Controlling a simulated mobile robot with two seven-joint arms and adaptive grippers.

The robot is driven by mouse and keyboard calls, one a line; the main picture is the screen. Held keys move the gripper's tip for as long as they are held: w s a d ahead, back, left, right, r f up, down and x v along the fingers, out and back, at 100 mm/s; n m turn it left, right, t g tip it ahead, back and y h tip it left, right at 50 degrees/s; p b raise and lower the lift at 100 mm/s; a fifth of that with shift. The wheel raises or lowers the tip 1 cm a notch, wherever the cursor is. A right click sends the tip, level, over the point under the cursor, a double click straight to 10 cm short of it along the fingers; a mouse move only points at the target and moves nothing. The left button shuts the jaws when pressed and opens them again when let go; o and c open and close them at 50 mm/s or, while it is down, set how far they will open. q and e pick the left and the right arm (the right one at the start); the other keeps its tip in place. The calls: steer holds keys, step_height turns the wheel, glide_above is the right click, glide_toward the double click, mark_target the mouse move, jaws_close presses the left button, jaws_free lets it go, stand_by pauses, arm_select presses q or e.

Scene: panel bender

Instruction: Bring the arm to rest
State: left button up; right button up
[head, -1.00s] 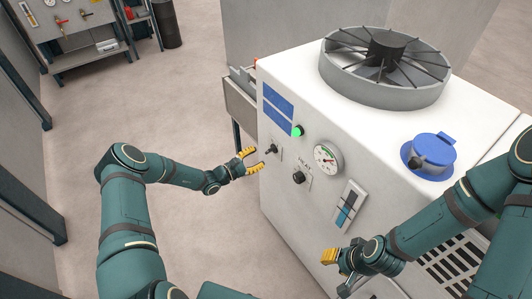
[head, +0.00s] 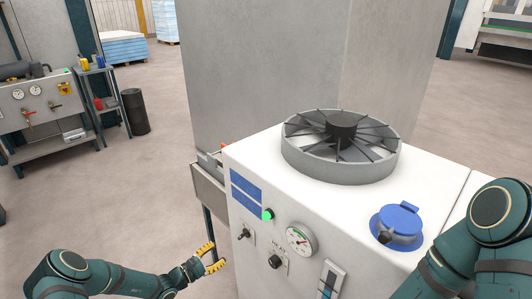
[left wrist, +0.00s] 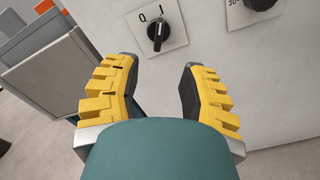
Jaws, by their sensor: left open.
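My left arm comes in low at the left of the head view. Its yellow-padded left gripper (head: 212,258) is open and empty, just left of the white machine's (head: 330,215) front panel. In the left wrist view the open fingers (left wrist: 160,95) point at a black rotary switch (left wrist: 158,32) marked O and I, with a gap between the fingertips and the switch. The same switch (head: 244,234) shows in the head view, its handle tilted. My right arm shows at the lower right; its gripper is out of the frame.
The panel bears a lit green lamp (head: 267,214), a dial gauge (head: 299,238) and a black knob (head: 275,261). A fan (head: 341,145) and a blue cap (head: 398,226) are on top. A grey cabinet (head: 265,70) stands behind.

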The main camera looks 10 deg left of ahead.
arm_select(q)
steer(key=s+d+f+m+g, duration=0.3)
steer(key=s+d+m+g, duration=0.7)
steer(key=s+d+g, duration=0.45)
steer(key=s+d+r+m+t+y, duration=0.1)
steer(key=s+r+m+y, duration=0.1)
steer(key=s+m, duration=0.3)
steer(key=s+d+r+m+t+y, duration=0.1)
steer(key=s+r+m+y, duration=0.1)
steer(key=s+m+y, duration=0.3)
steer(key=shift+s+d+r+m, duration=0.15)
steer(key=shift+s+r+m, duration=0.15)
steer(key=shift+s, duration=0.4)
